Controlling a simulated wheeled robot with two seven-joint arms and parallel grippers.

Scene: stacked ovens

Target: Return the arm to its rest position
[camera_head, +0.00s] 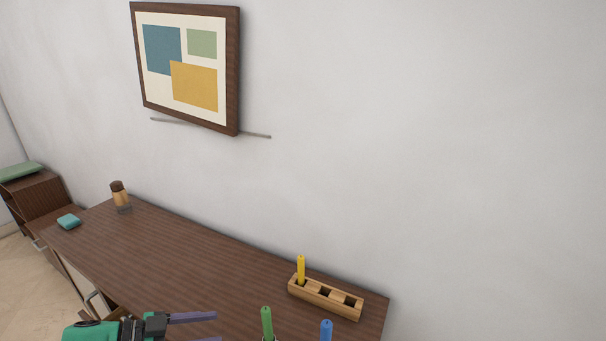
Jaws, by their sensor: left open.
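My left gripper (214,327) shows at the bottom edge, left of centre, with its green and black arm part coming in from the left. Its two thin purple-grey fingers point right and are apart, with nothing between them in what shows. The lower finger is partly cut off by the frame edge. The gripper is over the near part of the brown wooden table (190,265), left of a green pen-like stick (267,322) and apart from it. My right gripper is not in view.
A wooden holder (325,299) with a yellow stick (301,270) in its left slot stands at the table's right end. A blue stick (326,331) is at the bottom edge. A brown-topped jar (120,198) and teal block (68,221) are far left. The table's middle is clear.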

